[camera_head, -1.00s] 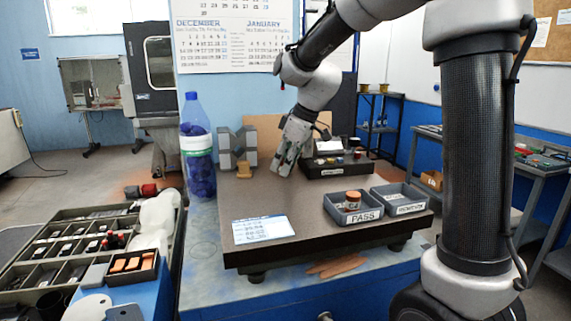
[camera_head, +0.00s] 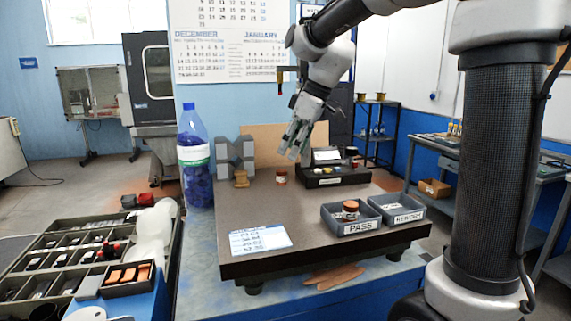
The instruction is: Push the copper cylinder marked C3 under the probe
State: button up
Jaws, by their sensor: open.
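A small copper-coloured cylinder (camera_head: 281,178) with a pale band stands upright on the dark plate (camera_head: 270,205), left of a black instrument (camera_head: 335,174). Its mark is too small to read. My gripper (camera_head: 292,155) is open, above and slightly right of this cylinder, apart from it and pointing down. A second copper-coloured piece (camera_head: 350,208) is in the PASS tray (camera_head: 357,228); its mark is also unreadable. Small coloured parts show on the black instrument. I cannot make out the probe clearly.
A REWORK tray (camera_head: 404,210) adjoins the PASS tray. A brass piece (camera_head: 240,179) and grey blocks (camera_head: 236,155) stand at the back left, beside a blue bottle (camera_head: 195,150). A paper card (camera_head: 260,239) lies at the front left. The plate's middle is clear.

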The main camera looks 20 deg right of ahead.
jog(key=v, duration=0.3)
jog(key=shift+r, duration=0.25)
